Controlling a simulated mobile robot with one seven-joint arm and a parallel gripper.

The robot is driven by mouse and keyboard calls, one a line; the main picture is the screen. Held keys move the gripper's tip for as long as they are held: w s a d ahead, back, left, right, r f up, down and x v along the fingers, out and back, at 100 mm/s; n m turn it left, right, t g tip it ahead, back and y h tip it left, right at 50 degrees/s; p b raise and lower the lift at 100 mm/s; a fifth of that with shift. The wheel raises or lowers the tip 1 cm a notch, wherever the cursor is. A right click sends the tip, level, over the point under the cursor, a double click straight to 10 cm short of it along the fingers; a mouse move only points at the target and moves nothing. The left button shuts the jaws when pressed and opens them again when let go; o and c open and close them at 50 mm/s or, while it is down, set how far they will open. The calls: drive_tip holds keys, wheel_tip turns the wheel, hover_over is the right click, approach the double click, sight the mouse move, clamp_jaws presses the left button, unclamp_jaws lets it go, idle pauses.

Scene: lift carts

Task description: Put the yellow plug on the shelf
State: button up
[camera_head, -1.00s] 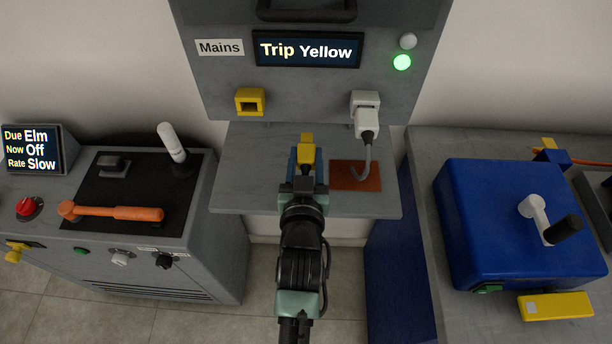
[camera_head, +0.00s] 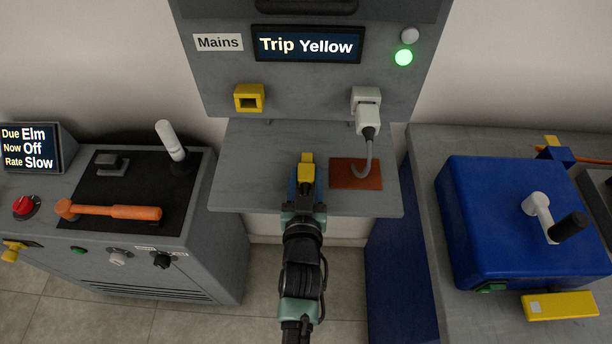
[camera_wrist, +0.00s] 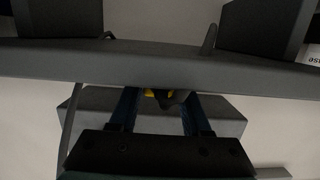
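The yellow plug (camera_head: 306,171) shows at the tip of my gripper (camera_head: 305,186), in front of the cabinet. My gripper is shut on it; in the wrist view a bit of the yellow plug (camera_wrist: 152,93) shows between the two dark blue fingers, mostly hidden. The grey shelf (camera_head: 243,165) juts out below the cabinet face. In the head view the plug overlaps the shelf's middle; I cannot tell whether it touches the shelf. The yellow socket (camera_head: 249,98) on the cabinet is empty.
A white plug (camera_head: 368,119) with a grey cable sits in the right socket, its cable hanging over a brown mat (camera_head: 355,174) on the shelf. The shelf's left part is clear. A control console (camera_head: 215,225) stands left, a blue box (camera_head: 490,215) right. The screen (camera_head: 307,46) reads "Trip Yellow".

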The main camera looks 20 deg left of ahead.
drive_tip(key=o, duration=0.3)
drive_tip(key=shift+o, duration=0.2)
drive_tip(key=shift+r, duration=0.1)
drive_tip(key=shift+r, duration=0.2)
drive_tip(key=v, duration=1.2)
drive_tip(key=shift+p, duration=0.3)
drive_tip(key=shift+f, duration=0.2)
